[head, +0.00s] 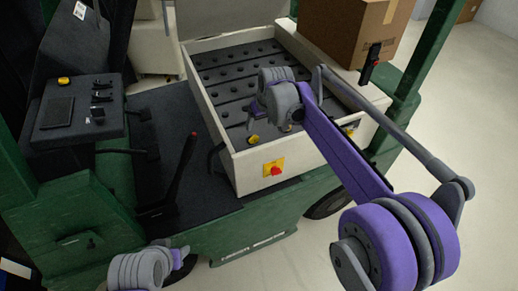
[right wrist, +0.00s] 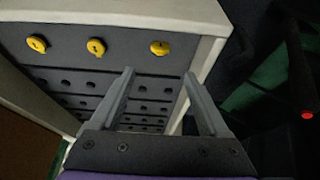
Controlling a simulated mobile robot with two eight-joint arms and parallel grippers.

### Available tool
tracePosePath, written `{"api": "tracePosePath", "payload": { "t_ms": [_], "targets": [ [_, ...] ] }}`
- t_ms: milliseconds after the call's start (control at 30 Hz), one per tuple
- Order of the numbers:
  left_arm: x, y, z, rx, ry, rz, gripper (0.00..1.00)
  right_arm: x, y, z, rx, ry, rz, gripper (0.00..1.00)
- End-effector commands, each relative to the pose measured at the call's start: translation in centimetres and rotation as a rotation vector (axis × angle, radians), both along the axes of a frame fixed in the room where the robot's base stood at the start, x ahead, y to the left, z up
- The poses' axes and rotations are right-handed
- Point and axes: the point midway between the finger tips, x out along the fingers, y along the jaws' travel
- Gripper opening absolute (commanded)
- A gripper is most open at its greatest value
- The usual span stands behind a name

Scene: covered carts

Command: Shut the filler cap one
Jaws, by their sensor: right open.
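Three yellow filler caps show in a row on the dark top of the battery box in the right wrist view: a left one (right wrist: 37,44), a middle one (right wrist: 96,46) and a right one (right wrist: 160,48). I cannot tell which is number one, or how far each is closed. In the head view one yellow cap (head: 253,140) shows near the box's front corner; my right arm hides part of the row. My right gripper (right wrist: 160,75) is open and empty above the box, with the right cap just beyond its fingertips, apart from it. My left gripper is out of view.
The box's pale rim (head: 297,158) stands around the dark top. A red knob on a yellow plate (head: 274,168) is on its front. A black lever (head: 181,165) stands to the left. A cardboard box (head: 350,30) sits behind, near a green post (head: 422,50).

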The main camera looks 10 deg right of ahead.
Motion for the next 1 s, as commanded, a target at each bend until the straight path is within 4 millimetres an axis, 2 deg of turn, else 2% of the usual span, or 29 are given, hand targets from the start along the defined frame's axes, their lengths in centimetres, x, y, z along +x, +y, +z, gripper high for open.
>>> {"api": "tracePosePath", "payload": {
  "t_ms": [100, 267, 700, 833, 1000],
  "targets": [
    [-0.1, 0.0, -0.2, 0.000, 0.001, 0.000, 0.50, 1.3, 0.6, -0.8, 0.000, 0.004, 0.013, 0.79],
    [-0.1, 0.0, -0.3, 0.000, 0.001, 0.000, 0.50, 2.0, 0.9, -1.7, -0.001, 0.005, 0.017, 0.79],
    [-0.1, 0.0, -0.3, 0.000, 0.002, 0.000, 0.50, 4.7, 1.8, -8.7, -0.001, 0.005, 0.017, 0.79],
    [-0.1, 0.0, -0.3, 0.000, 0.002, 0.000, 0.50, 5.3, 1.9, -10.1, -0.001, 0.005, 0.017, 0.79],
    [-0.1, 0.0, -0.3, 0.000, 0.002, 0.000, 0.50, 5.5, 2.0, -10.9, -0.001, 0.005, 0.017, 0.79]
  ]
}}
